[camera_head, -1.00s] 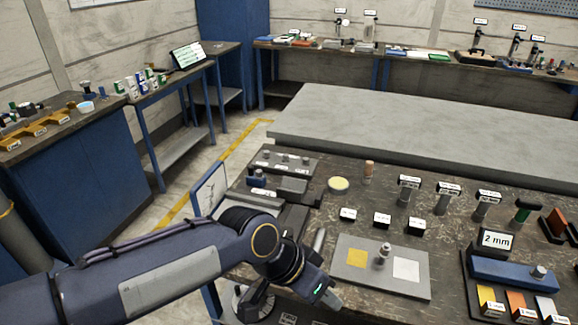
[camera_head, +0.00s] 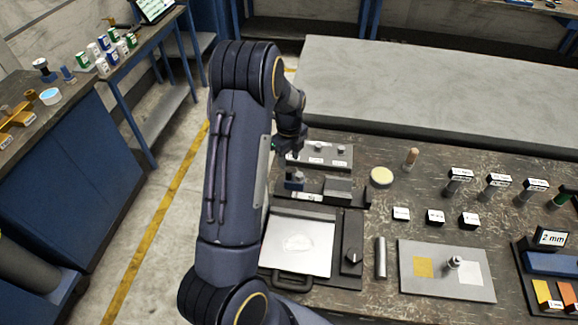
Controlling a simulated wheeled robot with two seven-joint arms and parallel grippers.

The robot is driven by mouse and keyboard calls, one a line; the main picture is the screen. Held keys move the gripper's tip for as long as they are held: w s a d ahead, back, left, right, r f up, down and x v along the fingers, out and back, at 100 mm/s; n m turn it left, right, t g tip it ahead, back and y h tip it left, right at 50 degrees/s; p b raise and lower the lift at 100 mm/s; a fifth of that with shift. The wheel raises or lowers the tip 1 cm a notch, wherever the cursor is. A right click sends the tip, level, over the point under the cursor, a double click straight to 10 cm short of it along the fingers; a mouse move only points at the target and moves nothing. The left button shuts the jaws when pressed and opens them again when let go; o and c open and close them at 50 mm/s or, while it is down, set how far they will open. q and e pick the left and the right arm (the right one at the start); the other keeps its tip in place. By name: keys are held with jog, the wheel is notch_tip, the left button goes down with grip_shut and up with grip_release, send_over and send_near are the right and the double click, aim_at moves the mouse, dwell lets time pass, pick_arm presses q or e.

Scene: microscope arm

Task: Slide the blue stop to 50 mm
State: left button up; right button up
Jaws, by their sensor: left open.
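The blue stop (camera_head: 294,181) is a small dark blue block near the left end of a dark rail fixture (camera_head: 357,196) at the table's left edge. A grey block (camera_head: 338,188) sits to its right on the same fixture, and a pale label lies in front of the stop. The scale figures are too small to read. My left gripper (camera_head: 288,150) hangs just behind and above the blue stop, apart from it as far as I can tell. It is open; its fingertips are small and partly hidden. My right gripper is not in view.
A grey plate with knobs (camera_head: 325,157) lies close behind the rail. In front is a flat white-topped device (camera_head: 298,246). The big grey slab (camera_head: 440,85) is bare.

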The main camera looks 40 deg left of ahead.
aim_at(289, 171)
pick_arm(q)
notch_tip(289, 171, down, 7)
jog(key=b, duration=0.3)
jog(key=shift+c, duration=0.2)
grip_shut()
